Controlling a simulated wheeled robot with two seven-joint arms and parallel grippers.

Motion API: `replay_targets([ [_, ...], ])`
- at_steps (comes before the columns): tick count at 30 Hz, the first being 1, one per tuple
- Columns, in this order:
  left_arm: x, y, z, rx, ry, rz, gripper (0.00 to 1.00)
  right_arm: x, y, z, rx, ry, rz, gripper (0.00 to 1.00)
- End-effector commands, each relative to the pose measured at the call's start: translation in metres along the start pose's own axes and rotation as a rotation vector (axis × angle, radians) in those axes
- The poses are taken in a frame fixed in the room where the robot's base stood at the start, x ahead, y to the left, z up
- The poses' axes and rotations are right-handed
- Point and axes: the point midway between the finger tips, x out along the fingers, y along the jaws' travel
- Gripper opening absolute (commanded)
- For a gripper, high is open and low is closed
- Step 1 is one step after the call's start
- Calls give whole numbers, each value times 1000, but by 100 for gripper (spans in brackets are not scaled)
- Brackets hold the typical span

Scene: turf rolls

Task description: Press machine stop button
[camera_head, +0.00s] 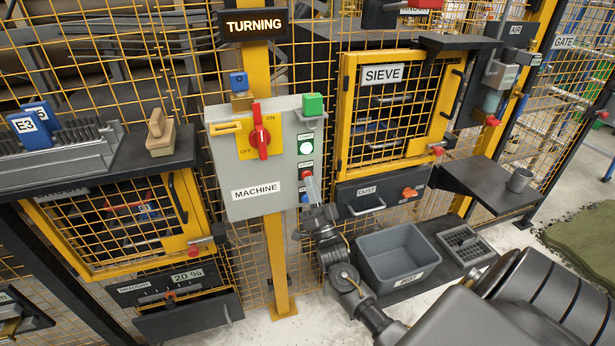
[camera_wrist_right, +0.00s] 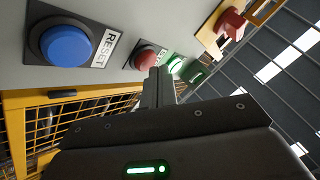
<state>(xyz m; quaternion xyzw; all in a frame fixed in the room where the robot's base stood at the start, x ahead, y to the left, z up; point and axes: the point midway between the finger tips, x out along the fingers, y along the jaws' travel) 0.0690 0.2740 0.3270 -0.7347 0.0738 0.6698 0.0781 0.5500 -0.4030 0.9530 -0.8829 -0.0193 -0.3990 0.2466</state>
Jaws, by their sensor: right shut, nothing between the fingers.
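The grey MACHINE box (camera_head: 245,165) hangs on a yellow post. On its right side are a lit START button (camera_head: 306,147), the red stop button (camera_head: 306,174) below it, and a blue button lower down, partly hidden by my gripper. My right gripper (camera_head: 311,180) is shut and empty, its fingertips up at the red stop button. In the right wrist view the shut fingers (camera_wrist_right: 156,72) reach to the edge of the red button (camera_wrist_right: 146,58). I cannot tell whether they touch it. The blue RESET button (camera_wrist_right: 66,46) is to the left. My left gripper is not in view.
A red ON/OFF switch (camera_head: 260,138) and a green block (camera_head: 313,104) are on the same box. The yellow-framed SIEVE door (camera_head: 345,110) is to its right. A grey bin (camera_head: 398,255) stands low beside my right arm. Wire fencing runs behind.

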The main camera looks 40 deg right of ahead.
Motion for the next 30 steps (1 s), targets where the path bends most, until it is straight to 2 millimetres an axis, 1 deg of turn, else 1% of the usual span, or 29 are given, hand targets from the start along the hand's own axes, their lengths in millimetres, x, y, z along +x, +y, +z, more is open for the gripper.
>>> replay_targets([
  [30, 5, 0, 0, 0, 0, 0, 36, 6, 4, 4, 0, 0, 0, 0],
])
